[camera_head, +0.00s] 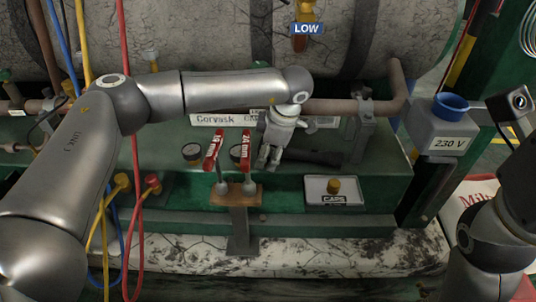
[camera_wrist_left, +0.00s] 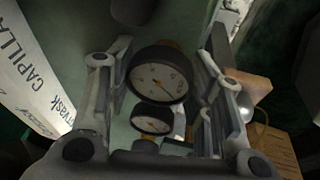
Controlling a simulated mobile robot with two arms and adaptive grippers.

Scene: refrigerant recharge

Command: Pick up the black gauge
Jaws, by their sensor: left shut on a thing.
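Two black gauges with pale dials show. In the left wrist view the larger black gauge (camera_wrist_left: 158,75) is between the fingers of my left gripper (camera_wrist_left: 165,95), and the other gauge (camera_wrist_left: 152,122) is just beyond it. In the head view my left gripper (camera_head: 265,160) points down at the green bench and is shut on a gauge. One gauge (camera_head: 238,153) shows beside it, partly behind a red wrench handle. The other gauge (camera_head: 192,152) sits farther left. The fingers' contact with the held gauge is partly hidden. My right gripper is outside the views.
Two red-handled wrenches (camera_head: 214,150) stand in a wooden holder (camera_head: 238,194), close to my left gripper. A dark cylindrical object (camera_head: 315,156) lies to its right. A caps tray (camera_head: 335,191) and a grey 230 V box (camera_head: 449,130) are farther right. Hoses hang at left.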

